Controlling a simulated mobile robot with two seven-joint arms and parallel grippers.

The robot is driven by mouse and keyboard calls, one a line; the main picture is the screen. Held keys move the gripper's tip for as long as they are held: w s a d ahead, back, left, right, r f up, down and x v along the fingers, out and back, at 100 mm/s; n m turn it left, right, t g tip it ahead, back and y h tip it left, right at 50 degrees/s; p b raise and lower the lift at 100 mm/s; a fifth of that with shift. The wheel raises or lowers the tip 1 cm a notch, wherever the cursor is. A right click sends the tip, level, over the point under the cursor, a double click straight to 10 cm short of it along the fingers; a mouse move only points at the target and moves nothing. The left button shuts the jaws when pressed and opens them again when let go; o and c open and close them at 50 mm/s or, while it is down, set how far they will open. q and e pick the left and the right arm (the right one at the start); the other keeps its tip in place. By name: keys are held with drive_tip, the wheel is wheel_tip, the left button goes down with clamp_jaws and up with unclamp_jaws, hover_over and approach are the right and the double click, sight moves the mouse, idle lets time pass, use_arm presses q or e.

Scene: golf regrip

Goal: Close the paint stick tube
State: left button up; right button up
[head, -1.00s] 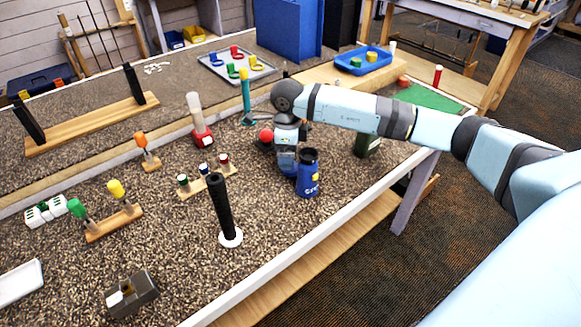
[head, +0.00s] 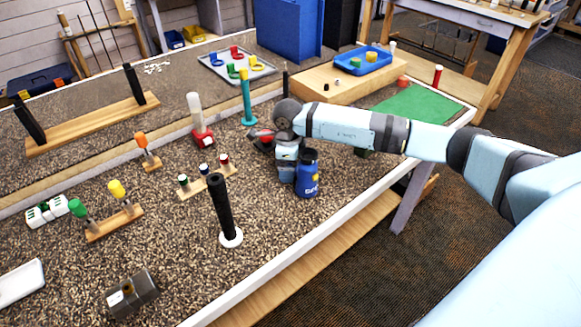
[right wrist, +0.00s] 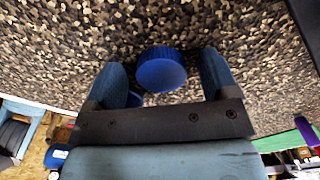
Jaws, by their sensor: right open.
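Three short sticks with green, blue and red tops stand on a small wooden rack (head: 208,182) in the head view. I cannot tell which thing is the paint stick tube. My right gripper (right wrist: 160,75) is low over the table, to the right of the rack. In the right wrist view its fingers are open, with a round blue ribbed cap (right wrist: 160,72) showing between them and a gap on each side. A blue bottle (head: 307,178) stands upright just right of the gripper in the head view. The fingertips are hidden there. My left gripper is not in view.
A black grip (head: 221,205) stands upright on a white disc in front. A red-based clear tube (head: 198,120) and a teal post (head: 246,98) stand behind. A green mat (head: 417,103) lies at the right. The front table edge is close to the bottle.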

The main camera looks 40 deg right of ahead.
drive_tip(key=c, duration=1)
drive_tip(key=shift+r, duration=0.1)
wheel_tip(320, 180, up, 20)
drive_tip(key=shift+f, duration=0.1)
